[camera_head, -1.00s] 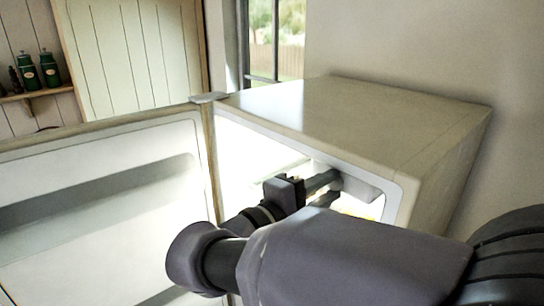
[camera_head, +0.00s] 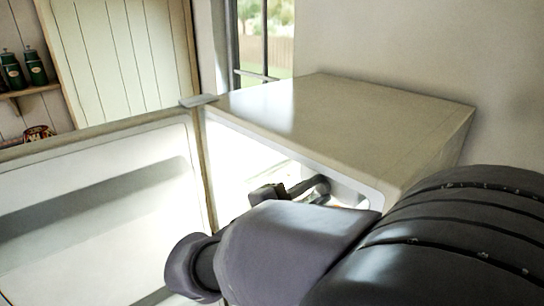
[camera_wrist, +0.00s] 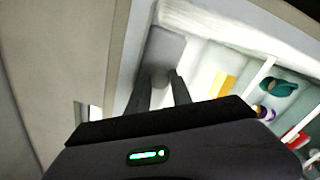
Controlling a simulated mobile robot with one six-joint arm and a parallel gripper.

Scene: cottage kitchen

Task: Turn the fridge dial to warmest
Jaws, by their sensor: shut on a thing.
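The small fridge (camera_head: 340,112) stands with its door (camera_head: 90,215) swung open to the left. Inside, near the top, a grey control housing (camera_wrist: 167,45) carries a round grey dial (camera_wrist: 160,80) in the wrist view. My gripper (camera_wrist: 161,77) reaches into the fridge, its two fingers on either side of the dial and shut on it. The dial's markings and pointer cannot be made out. In the head view, my arm hides most of the fridge opening and much of my gripper (camera_head: 300,189).
Fridge shelves hold a yellow item (camera_wrist: 223,84), a teal item (camera_wrist: 278,89) and a red item (camera_wrist: 294,135). A wall stands close on the fridge's right. Green canisters (camera_head: 36,67) sit on a wall shelf at the far left.

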